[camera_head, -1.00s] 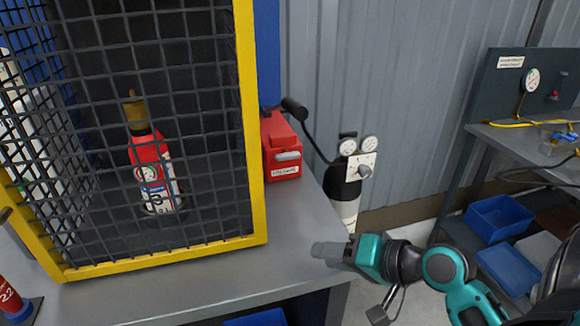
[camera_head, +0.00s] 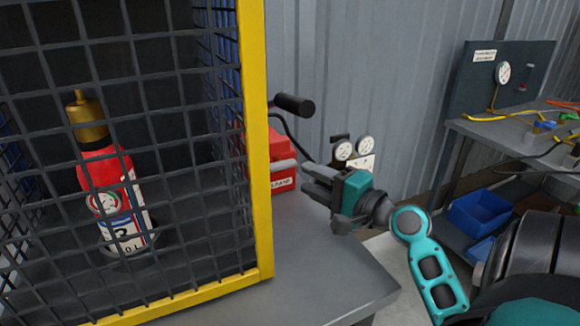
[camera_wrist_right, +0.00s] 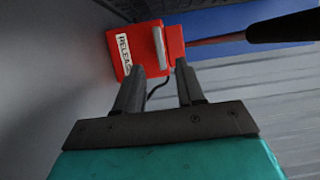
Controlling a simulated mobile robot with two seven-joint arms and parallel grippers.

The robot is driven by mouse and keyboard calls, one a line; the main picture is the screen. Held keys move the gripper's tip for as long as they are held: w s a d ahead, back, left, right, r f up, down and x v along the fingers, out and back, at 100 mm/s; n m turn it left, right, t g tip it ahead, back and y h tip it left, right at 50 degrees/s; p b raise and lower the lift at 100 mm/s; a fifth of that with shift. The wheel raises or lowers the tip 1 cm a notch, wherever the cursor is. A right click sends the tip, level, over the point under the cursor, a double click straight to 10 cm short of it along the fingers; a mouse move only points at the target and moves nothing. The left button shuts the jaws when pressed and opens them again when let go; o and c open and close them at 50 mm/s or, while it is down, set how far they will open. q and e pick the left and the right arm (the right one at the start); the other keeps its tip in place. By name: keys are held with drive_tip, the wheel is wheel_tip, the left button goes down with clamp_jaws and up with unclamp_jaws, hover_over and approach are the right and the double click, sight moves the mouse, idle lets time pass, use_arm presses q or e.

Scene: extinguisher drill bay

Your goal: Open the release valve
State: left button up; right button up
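The release valve is a red box (camera_head: 283,181) with a white label, a pale grey bar on its front and a black-gripped lever (camera_head: 294,104) sticking out above it. It stands on the grey bench beside the cage, partly hidden by the yellow post. In the right wrist view the red box (camera_wrist_right: 138,50) lies just beyond the fingertips, and the black grip (camera_wrist_right: 285,27) reaches in from the upper right. My right gripper (camera_head: 306,178) is open and empty, its fingers pointing at the box, below the black grip. I cannot tell whether it touches the box. My left gripper is not in view.
A yellow-framed mesh cage (camera_head: 254,140) with a red extinguisher (camera_head: 108,190) inside stands left of the valve. The bench's right front (camera_head: 335,275) is clear. A workbench (camera_head: 500,138) is at right.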

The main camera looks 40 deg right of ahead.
sight(286, 168)
drive_tip(key=shift+w+a, duration=0.15)
drive_tip(key=shift+w, duration=1.4)
drive_tip(key=shift+w+a, duration=0.1)
drive_tip(key=shift+w, duration=1.4)
drive_tip(key=shift+c, duration=0.4)
clamp_jaws()
